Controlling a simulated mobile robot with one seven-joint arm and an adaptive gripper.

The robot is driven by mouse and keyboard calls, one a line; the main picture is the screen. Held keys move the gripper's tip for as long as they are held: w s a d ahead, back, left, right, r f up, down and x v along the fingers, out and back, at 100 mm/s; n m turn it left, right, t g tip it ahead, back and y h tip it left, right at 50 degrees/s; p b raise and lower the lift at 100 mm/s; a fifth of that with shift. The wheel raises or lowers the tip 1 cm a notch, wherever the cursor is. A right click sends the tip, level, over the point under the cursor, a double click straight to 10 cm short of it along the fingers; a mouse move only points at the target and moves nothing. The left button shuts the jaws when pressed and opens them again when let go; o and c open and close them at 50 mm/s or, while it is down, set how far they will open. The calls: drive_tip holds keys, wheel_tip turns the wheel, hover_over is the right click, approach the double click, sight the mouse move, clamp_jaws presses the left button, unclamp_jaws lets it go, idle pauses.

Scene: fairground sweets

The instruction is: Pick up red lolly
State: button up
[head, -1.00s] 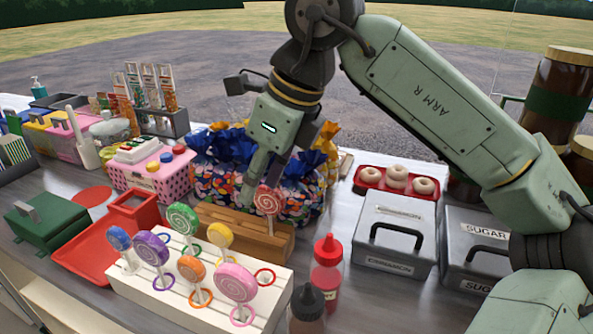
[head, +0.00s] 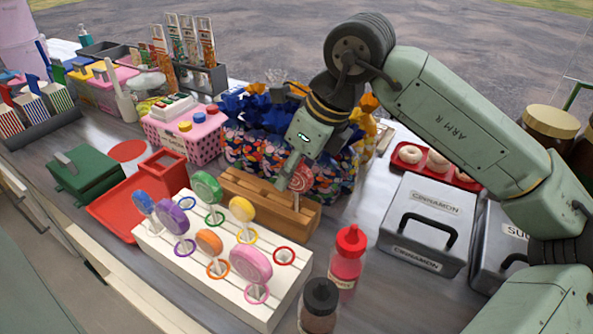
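The red lolly (head: 302,178) is a pinkish-red swirled disc. It stands at the wooden block (head: 245,189), near its right end, and its lower stick is hard to make out. My gripper (head: 289,178) reaches down from above, with a fingertip beside the left edge of the lolly's disc. The other finger is not clear, so I cannot tell whether the gripper is open or closed on the lolly.
In front, a white rack (head: 190,277) holds several coloured lollies; its red ring (head: 284,256) has no lolly. A red squeeze bottle (head: 346,262) and a dark-capped jar (head: 319,305) stand to the right. Patterned sweet bags (head: 334,170) sit behind the block, a cinnamon box (head: 411,235) at right.

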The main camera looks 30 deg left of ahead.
drive_tip(key=shift+x, duration=1.1)
clamp_jaws()
